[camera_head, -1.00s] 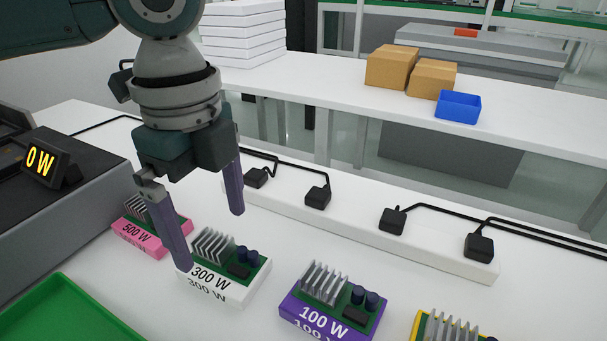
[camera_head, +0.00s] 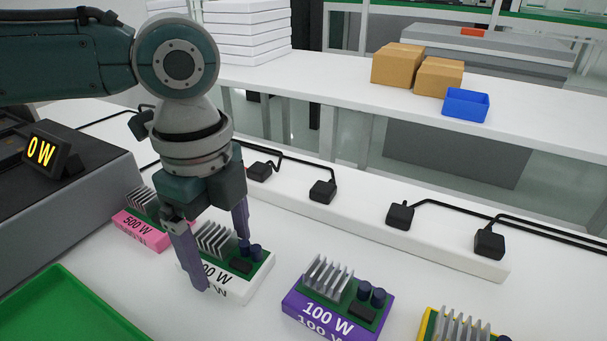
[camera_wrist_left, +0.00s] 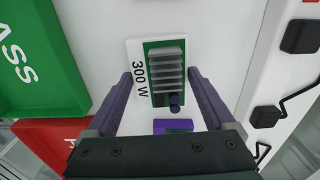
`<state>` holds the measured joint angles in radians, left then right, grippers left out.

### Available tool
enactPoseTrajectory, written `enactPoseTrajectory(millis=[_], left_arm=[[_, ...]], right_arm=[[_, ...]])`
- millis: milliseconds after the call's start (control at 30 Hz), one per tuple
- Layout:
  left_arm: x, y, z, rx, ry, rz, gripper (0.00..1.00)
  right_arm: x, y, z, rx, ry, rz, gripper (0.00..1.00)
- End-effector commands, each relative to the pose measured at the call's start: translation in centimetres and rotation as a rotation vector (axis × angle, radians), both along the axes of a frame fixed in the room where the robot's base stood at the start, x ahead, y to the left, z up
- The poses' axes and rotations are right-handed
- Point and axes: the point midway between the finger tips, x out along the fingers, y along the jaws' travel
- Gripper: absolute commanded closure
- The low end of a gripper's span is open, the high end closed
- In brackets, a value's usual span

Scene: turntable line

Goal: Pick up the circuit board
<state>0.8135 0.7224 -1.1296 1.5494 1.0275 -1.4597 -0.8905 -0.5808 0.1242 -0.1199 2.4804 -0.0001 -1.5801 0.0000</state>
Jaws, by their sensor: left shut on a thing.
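The 300 W circuit board (camera_head: 246,283) is a green board with grey heatsink fins and dark cylinders on a white base. It sits on the white table between the pink 500 W board (camera_head: 141,231) and the purple 100 W board (camera_head: 335,305). My left gripper (camera_head: 222,261) is shut on the 300 W board, one finger on each side, pointing down. One finger hides part of its label in the head view. In the left wrist view the 300 W board (camera_wrist_left: 136,73) lies between the two fingers. My right gripper is not in view.
A yellow-based board (camera_head: 426,326) stands at the lower right. A green tray (camera_head: 70,300) is at lower left, beside a grey machine whose display (camera_head: 42,152) reads 0 W. A white strip with black plugs (camera_head: 400,215) runs behind the boards. The left wrist view also shows a red tray (camera_wrist_left: 60,140).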

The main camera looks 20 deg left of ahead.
Motion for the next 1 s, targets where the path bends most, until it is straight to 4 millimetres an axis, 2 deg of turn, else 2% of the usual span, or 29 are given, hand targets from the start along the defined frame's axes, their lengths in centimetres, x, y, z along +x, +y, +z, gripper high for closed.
enactPoseTrajectory(millis=[33, 433, 767, 867, 1000], left_arm=[[0.0, 0.0, 0.0, 0.0, 0.0, 0.0, 0.38], [0.0, 0.0, 0.0, 0.0, -0.001, 0.0, 0.82], [0.1, 0.0, 0.6, -0.001, -0.002, 0.0, 0.82], [0.1, 0.0, 1.6, 0.0, -0.003, 0.0, 0.82], [0.1, 0.0, 4.2, -0.002, -0.005, 0.0, 0.82]], right_arm=[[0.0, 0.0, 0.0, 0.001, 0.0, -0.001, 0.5], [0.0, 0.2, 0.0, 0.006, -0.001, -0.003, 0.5], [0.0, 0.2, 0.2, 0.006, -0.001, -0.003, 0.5], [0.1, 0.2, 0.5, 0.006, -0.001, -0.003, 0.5], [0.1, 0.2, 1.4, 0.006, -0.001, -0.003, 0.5]])
